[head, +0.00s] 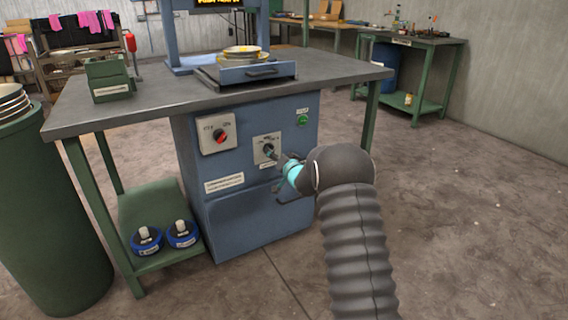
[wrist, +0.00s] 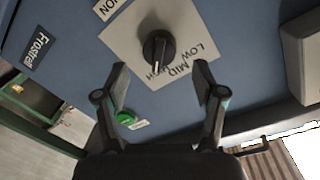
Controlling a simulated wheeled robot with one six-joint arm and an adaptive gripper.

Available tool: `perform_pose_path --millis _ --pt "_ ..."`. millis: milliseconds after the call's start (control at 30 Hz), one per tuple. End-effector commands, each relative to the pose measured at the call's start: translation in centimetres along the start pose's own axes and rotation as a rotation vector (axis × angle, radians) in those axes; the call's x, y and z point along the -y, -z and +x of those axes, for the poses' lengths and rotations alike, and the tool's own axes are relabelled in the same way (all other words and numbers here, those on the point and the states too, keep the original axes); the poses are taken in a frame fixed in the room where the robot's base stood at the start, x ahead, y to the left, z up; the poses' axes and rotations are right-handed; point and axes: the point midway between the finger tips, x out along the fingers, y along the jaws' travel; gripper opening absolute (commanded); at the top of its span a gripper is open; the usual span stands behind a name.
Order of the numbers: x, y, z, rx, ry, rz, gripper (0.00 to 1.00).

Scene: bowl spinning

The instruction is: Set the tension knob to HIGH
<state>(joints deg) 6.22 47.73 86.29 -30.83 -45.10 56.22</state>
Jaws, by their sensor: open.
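The tension knob (wrist: 158,45) is black and sits on a pale square plate (wrist: 128,42) marked LOW, MID and a partly hidden third word. The wrist view shows the plate rotated. A small light mark shows on the knob's grip, but I cannot tell for sure which word it points at. In the head view the knob (head: 268,148) is on the front of the blue cabinet. My gripper (wrist: 161,78) is open and empty, its fingers apart on either side below the knob, not visibly touching it. In the head view my gripper (head: 279,159) is partly hidden by my wrist.
A red knob (head: 220,135) on another plate is left of the tension knob. A green button (head: 303,120) is to its upper right. The grey worktop (head: 150,105) overhangs the cabinet (head: 240,230). Open floor (head: 460,220) lies to the right.

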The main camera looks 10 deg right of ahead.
Motion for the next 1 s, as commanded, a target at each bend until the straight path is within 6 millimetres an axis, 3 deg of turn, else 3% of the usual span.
perform_pose_path --millis 200,433,1000 --pt "0.0 0.1 -4.0 -0.001 -0.001 0.000 0.69" --pt "0.0 0.0 -6.9 0.000 -0.001 0.000 0.69" --pt "-0.1 -0.1 -7.7 0.004 -0.006 -0.030 0.69"
